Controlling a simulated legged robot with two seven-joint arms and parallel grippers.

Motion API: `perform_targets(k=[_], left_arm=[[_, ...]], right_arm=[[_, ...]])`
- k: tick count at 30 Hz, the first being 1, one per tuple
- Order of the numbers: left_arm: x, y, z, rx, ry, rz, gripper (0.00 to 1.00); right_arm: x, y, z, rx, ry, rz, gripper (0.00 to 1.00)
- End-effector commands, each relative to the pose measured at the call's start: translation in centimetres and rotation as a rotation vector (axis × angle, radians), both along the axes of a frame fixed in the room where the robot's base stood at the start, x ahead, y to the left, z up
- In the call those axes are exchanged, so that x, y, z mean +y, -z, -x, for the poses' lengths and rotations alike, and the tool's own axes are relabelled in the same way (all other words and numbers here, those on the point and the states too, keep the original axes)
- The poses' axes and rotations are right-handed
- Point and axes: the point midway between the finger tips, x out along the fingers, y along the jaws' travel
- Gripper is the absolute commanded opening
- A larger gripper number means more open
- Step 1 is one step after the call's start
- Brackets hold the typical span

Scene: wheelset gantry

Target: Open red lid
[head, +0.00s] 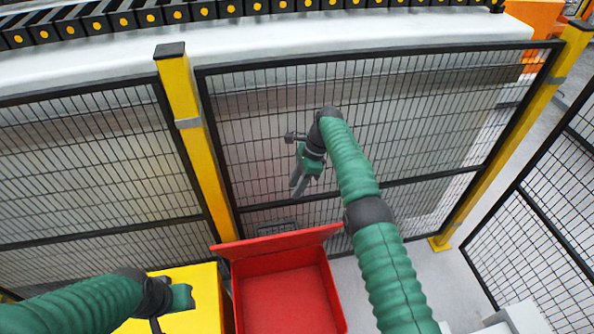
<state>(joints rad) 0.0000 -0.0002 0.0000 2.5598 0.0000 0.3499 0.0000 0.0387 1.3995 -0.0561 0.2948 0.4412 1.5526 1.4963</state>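A red box (284,299) stands at the bottom centre, with its near end cut off by the frame. Its red lid (277,242) is a raised, tilted panel along the far edge, and the red inside of the box shows. My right gripper (297,189) hangs beyond and above the lid, in front of the mesh fence, apart from the box. Its two dark fingers point down and hold nothing visible; their gap is hard to judge. My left gripper (156,326) is low at the left, over a yellow box, with its fingertips partly cut off by the frame.
The yellow box (205,300) stands left of the red box. A black mesh fence (400,120) with yellow posts (190,125) closes off the area behind. Another mesh panel (545,220) stands at the right.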

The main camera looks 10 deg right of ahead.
Motion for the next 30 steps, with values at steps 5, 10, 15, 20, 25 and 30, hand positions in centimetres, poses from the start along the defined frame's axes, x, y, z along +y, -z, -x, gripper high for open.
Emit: perform_targets(k=[5,10,15,20,25,30], left_arm=[[0.0,-2.0,0.0,0.001,0.000,0.000,0.36],[0.0,-1.9,0.0,0.001,0.000,0.000,0.36],[0.0,-1.8,0.0,0.001,0.000,0.000,0.36],[0.0,-0.4,0.0,0.001,0.000,0.000,0.36],[0.0,1.9,0.0,0.001,0.000,0.000,0.36],[0.0,4.1,0.0,0.001,0.000,0.000,0.36]], right_arm=[[-0.2,-0.7,0.0,0.002,0.000,0.000,0.36],[-0.2,-0.4,0.0,0.001,0.001,0.000,0.36],[-0.4,-0.3,-0.1,-0.004,-0.003,0.011,0.27],[-5.3,2.8,-2.0,-0.143,-0.132,0.283,0.06],[-14.0,2.1,-6.6,-0.441,-0.746,0.844,0.00],[-9.6,0.3,-7.8,-0.718,-1.725,1.084,0.00]])
